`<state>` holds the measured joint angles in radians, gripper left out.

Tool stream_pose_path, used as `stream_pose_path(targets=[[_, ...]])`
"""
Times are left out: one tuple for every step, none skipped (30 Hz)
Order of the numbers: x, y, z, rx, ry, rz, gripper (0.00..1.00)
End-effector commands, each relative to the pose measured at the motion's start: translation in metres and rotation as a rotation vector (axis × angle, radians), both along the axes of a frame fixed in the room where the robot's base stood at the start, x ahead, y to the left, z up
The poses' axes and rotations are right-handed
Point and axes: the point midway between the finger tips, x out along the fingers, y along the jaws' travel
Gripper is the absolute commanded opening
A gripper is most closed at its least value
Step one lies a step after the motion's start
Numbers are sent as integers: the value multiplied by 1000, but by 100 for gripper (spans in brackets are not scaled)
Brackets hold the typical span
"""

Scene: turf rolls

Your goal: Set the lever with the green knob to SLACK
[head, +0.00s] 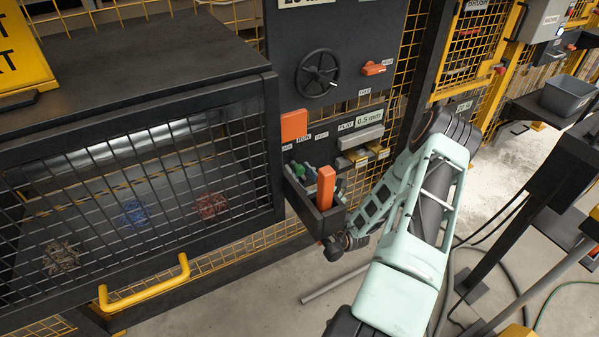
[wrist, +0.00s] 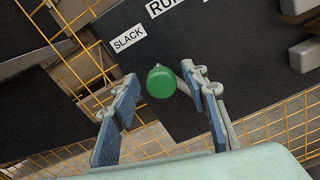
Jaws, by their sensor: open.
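The green knob (wrist: 161,82) shows in the wrist view, below the white SLACK label (wrist: 128,39) and nearer to it than to the partly cut RUN label (wrist: 166,5). Contact is not seen. In the head view, small green parts (head: 297,168) show by the panel, partly hidden beside an orange block.
An upright orange block (head: 326,187) stands by a dark tray at the panel's foot. Above are a black handwheel (head: 318,73) and an orange knob (head: 374,68). A mesh-fronted cabinet with a yellow handle (head: 146,284) is at left. Grey blocks (wrist: 304,54) lie right in the wrist view.

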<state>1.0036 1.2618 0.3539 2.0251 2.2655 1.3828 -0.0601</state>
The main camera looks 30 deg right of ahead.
Motion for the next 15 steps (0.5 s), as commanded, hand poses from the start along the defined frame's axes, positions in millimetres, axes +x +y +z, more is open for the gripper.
stream_pose_path(targets=[[-2, -1, 0, 0, 0, -1, 41], [-5, -1, 0, 0, 0, -1, 41], [-9, -1, 0, 0, 0, -2, 41], [-13, -2, 0, 0, 2, -3, 41], [-17, -2, 0, 0, 2, -3, 41], [-25, -2, 0, 1, 3, -2, 41], [-31, -2, -1, 1, 2, -4, 41], [-38, -3, -1, 2, 3, -3, 41], [-46, -3, -1, 2, 3, -2, 41], [-53, -3, 0, 3, 3, -3, 41], [-60, -4, -1, 1, 4, -4, 41], [-68, -3, -1, 1, 4, -2, 41], [-75, -4, 0, 2, 3, -3, 41], [-81, -4, -1, 1, 3, -3, 41], [-88, -4, -1, 2, 4, -2, 41]])
